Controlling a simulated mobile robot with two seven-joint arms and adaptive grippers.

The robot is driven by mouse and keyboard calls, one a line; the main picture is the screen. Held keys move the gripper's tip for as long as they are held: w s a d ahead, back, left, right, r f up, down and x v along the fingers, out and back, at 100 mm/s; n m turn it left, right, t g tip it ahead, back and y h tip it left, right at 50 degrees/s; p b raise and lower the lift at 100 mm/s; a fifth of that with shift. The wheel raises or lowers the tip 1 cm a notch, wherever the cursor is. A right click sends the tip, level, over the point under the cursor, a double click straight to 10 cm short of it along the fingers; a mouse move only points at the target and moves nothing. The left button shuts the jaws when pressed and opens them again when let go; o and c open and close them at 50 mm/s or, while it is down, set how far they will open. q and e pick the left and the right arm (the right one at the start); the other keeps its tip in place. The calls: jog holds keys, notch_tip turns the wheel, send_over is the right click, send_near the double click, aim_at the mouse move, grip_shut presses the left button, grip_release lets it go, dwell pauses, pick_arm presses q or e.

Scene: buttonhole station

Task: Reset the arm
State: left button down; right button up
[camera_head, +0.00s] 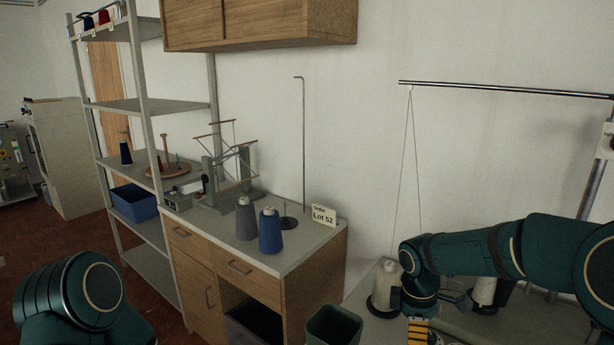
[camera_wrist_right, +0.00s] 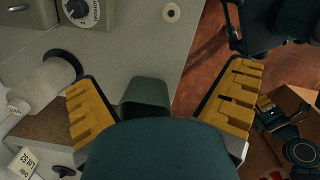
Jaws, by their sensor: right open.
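My right arm (camera_head: 480,250) comes in from the right in the head view, its wrist bent down over the grey worktop. My right gripper (camera_head: 420,332) shows only partly there, at the bottom edge, with yellow finger pads. In the right wrist view my right gripper (camera_wrist_right: 162,78) is open, its two yellow-padded fingers wide apart with nothing held between them. My left arm (camera_head: 70,300) shows only as a bent teal link at the lower left; its gripper is outside the head view.
A cream cone (camera_head: 386,287) stands close left of my right wrist. A dark green bin (camera_head: 333,326) stands left of it. A metal rail (camera_head: 500,89) runs above.

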jog(key=s+a+f+m+y, duration=0.2)
jog(key=s+a+f+m, duration=0.15)
jog(key=f, duration=0.35)
jog(key=s+a+f+m+y, duration=0.2)
jog(key=a+f, duration=0.3)
jog(key=f, duration=0.2)
jog(key=s+a+f+m+t, duration=0.1)
jog(key=s+a+f+m, duration=0.3)
jog(key=s+f+m, duration=0.5)
jog(key=s+m, duration=0.2)
jog(key=s, duration=0.1)
jog(key=shift+s+a+f+t+y, duration=0.2)
jog(key=shift+f+t+y, duration=0.2)
jog(key=shift+d, duration=0.1)
